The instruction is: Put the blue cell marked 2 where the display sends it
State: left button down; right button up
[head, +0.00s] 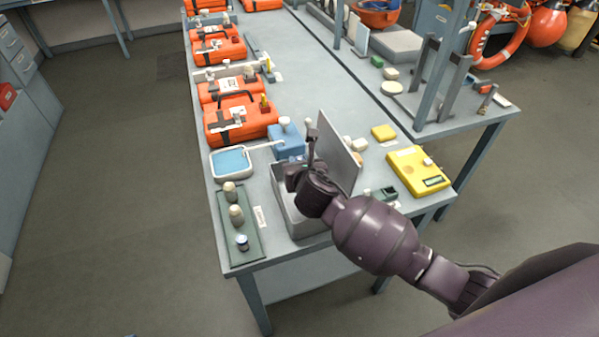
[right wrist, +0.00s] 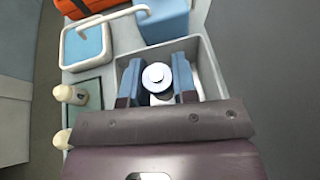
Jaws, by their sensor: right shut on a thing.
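My right gripper (head: 305,165) is over the open grey box (head: 287,213), which also shows in the right wrist view (right wrist: 212,62). Its fingers (right wrist: 157,82) are shut on a round white-topped piece (right wrist: 156,74), within the box's outline in that view. The piece's side and any mark are hidden, so I cannot tell whether it is the blue cell marked 2, nor whether it touches the box floor. A yellow device (head: 410,166) with a small dark screen (head: 433,182) lies at the right; its text is too small to read. My left gripper is not in view.
The box's grey lid (head: 336,155) stands upright. A green mat (head: 246,218) with two cream-topped pieces and a small jar (head: 242,243) lies at left. A blue-topped tray (head: 232,162), a blue block (head: 286,143) and orange cases (head: 240,121) stand behind.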

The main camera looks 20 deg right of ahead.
jog(key=shift+f, duration=1.55)
jog(key=shift+f, duration=0.6)
jog(key=o, duration=0.9)
jog(key=shift+o, duration=0.2)
jog(key=shift+r, duration=0.1)
jog(key=shift+r, duration=0.3)
jog(key=v, duration=1.2)
jog(key=shift+r, duration=0.2)
